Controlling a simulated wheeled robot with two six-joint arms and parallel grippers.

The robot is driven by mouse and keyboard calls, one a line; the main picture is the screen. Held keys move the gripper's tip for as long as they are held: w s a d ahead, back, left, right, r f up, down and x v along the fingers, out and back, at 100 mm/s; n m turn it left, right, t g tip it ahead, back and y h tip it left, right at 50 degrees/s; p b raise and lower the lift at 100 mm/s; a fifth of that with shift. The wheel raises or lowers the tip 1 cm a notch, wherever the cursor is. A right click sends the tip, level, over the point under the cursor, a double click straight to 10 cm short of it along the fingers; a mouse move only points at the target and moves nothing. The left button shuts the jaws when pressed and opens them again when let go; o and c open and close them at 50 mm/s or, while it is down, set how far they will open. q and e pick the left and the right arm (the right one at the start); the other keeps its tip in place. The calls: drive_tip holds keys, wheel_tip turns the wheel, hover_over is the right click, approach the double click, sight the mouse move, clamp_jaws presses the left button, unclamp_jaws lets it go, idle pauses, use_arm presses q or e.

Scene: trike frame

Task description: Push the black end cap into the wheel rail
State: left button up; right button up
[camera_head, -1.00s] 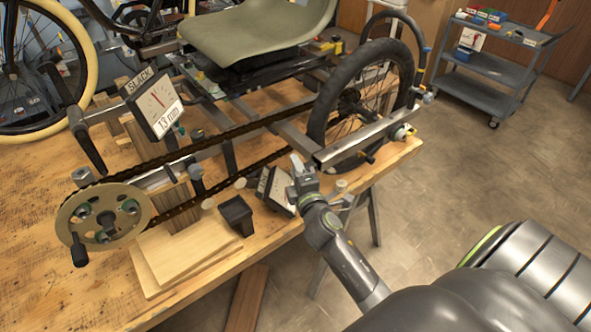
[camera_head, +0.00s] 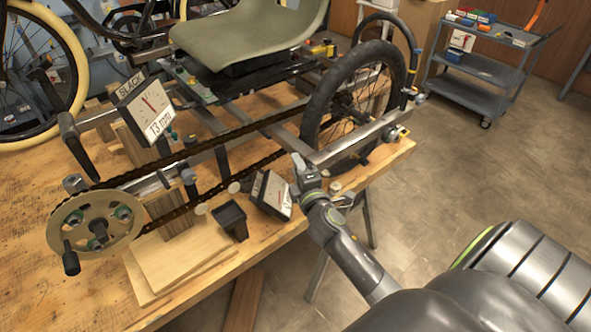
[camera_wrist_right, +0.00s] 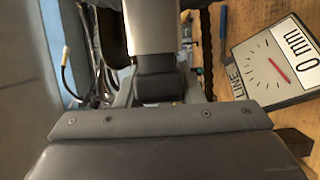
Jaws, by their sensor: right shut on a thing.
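The wheel rail (camera_head: 352,143) is a grey square bar running along the near side of the wheel. My right gripper (camera_head: 298,166) is at the rail's near left end. In the right wrist view, the black end cap (camera_wrist_right: 160,82) sits between the fingers of my right gripper (camera_wrist_right: 161,92), which is shut on it. The cap is in line with the end of the rail (camera_wrist_right: 152,27) and looks up against it. I cannot tell how deep it sits. In the head view the fingers hide the cap. My left gripper is in neither view.
A "LINE" dial (camera_wrist_right: 271,63) reading 0 mm stands beside the gripper. A black open box (camera_head: 231,220) and the dial's stand are on the bench (camera_head: 60,290). The chain (camera_head: 250,128) and chainring (camera_head: 97,222) lie to the left. Open floor lies right of the bench.

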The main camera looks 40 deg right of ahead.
drive_tip(key=shift+d, duration=0.45)
drive_tip(key=o, duration=1)
drive_tip(key=shift+o, duration=0.2)
drive_tip(key=b+v, duration=0.2)
drive_tip(key=v, duration=1.5)
drive_tip(key=shift+s+b, duration=0.2)
drive_tip(key=shift+b, duration=0.1)
drive_tip(key=shift+r, duration=0.1)
drive_tip(key=shift+c, duration=0.2)
